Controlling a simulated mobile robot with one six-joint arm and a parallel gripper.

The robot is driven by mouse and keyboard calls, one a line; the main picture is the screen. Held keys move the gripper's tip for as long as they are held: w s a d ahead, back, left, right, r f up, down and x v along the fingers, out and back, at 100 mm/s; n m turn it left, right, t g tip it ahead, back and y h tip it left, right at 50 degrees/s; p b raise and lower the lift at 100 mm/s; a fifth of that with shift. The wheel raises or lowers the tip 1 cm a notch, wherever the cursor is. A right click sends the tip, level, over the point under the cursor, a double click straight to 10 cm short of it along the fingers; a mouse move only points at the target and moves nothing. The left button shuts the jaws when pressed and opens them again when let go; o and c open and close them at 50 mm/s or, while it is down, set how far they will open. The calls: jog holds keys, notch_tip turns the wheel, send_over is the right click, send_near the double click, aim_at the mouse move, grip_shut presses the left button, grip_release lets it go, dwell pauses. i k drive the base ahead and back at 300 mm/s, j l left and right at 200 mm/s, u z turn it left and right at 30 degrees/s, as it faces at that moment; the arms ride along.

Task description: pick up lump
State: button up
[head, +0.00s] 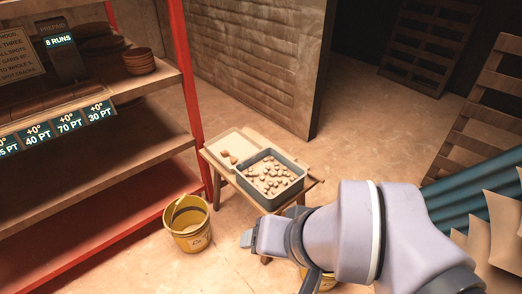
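Several pale and brownish lumps (270,174) lie loose in a grey, open-topped tray (271,200) on a small wooden table. A few brown pieces (229,156) lie on a pale board (232,146) to the left of the tray; I cannot tell whether they are lumps too. My arm reaches in from the lower right, in front of the table. My gripper (248,239) is at the arm's end, below the tray in the picture and apart from the lumps. Its fingers cannot be made out clearly, and I see nothing held.
A yellow bucket (188,227) stands on the floor left of the table. Another yellow item (326,281) is partly hidden behind my arm. A red-framed shelf (190,95) fills the left. Wooden pallets (425,45) lean at the back right. Floor beyond the table is clear.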

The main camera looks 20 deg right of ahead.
aim_at(224, 152)
jog(key=i+j+u, duration=0.2)
jog(key=i, duration=0.5)
jog(key=i+l+u, duration=0.15)
jog(key=i, duration=0.6)
jog(key=i+l+u, duration=0.2)
jog(key=i, duration=0.5)
jog(key=j, duration=0.1)
